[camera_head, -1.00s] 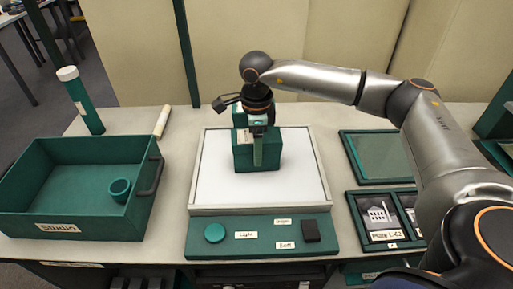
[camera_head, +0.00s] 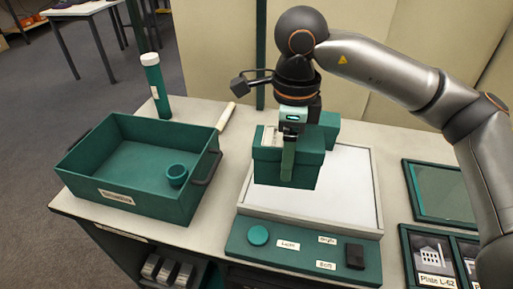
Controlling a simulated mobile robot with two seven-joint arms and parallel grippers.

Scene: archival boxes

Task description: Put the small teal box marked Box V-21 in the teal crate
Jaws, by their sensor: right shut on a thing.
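My right gripper (camera_head: 287,160) points down and is shut on a teal box (camera_head: 308,170). The box is upright with a pale label patch on its top; I cannot read any marking on it. It appears raised above the back left of the white light panel (camera_head: 350,195). The open teal crate (camera_head: 140,204) stands to the left on the table, with a white label on its front and a dark handle at its right end. My left gripper is not in view.
Another teal box (camera_head: 329,128) shows behind the held one. A teal tube with white cap (camera_head: 156,85) stands behind the crate, and a pale roll (camera_head: 226,117) lies between crate and panel. Framed plates (camera_head: 435,255) lie at the right. Most of the crate floor is bare.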

